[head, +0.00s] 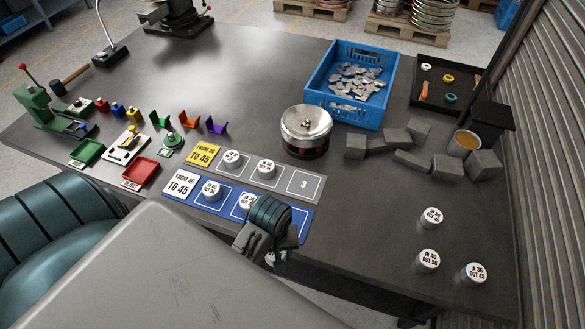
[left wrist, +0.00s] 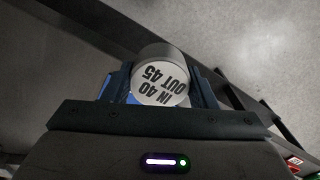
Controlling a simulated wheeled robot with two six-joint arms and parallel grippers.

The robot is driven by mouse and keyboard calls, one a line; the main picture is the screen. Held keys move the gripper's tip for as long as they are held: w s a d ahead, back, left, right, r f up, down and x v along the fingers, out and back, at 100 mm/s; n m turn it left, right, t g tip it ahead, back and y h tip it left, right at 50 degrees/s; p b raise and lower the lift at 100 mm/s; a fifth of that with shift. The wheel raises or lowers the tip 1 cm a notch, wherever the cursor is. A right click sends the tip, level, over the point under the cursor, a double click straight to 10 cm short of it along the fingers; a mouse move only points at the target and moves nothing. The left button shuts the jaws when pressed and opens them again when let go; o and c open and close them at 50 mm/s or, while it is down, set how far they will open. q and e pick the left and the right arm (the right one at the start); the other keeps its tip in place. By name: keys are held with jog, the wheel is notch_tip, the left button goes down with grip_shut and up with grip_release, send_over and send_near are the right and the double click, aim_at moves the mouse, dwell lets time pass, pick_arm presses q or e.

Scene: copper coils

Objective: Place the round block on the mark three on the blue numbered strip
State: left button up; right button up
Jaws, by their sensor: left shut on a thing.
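My left gripper (head: 272,245) is shut on a round pale block (head: 277,258). In the left wrist view the block (left wrist: 162,82) reads "IN 40 OUT 45" and sits between the fingers. The blue numbered strip (head: 303,226) lies along the table's front edge. It has a "FROM 40 TO 45" label and round blocks on its first two marks. The gripper hangs over the strip's right part and hides mark three, with the held block just in front of the strip's front edge in the picture. My right gripper is not in view.
A grey strip (head: 285,182) lies behind the blue one, with two round blocks and a bare mark 3. Three loose round blocks (head: 428,260) stand at the right. A metal-lidded pot (head: 306,128) and a blue crate (head: 315,98) stand behind.

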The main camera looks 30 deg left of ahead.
pick_arm(q)
jog(key=w+a, duration=0.1)
jog(key=w, duration=0.1)
jog(key=w+a+p, duration=0.1)
jog(key=w, duration=0.1)
jog(key=w+p, duration=0.1)
jog(key=w, duration=0.2)
jog(key=shift+w+a+f, duration=0.1)
jog(key=shift+a, duration=0.3)
jog(key=w, duration=0.1)
jog(key=w+a+p, duration=0.1)
jog(key=w, duration=0.2)
jog(key=shift+w+a+f, duration=0.15)
jog(key=shift+w+f, duration=0.05)
jog(key=shift+f, duration=0.2)
jog(key=shift+w+a+p, duration=0.2)
jog(key=shift+w+p, duration=0.25)
jog(key=shift+w, duration=0.05)
notch_tip(320, 180, down, 3)
jog(key=shift+w+f+p, duration=0.1)
jog(key=shift+w+p, duration=0.05)
jog(key=shift+p, duration=0.7)
jog(key=shift+f, duration=0.35)
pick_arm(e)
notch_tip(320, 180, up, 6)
pick_arm(q)
jog(key=shift+f, duration=0.1)
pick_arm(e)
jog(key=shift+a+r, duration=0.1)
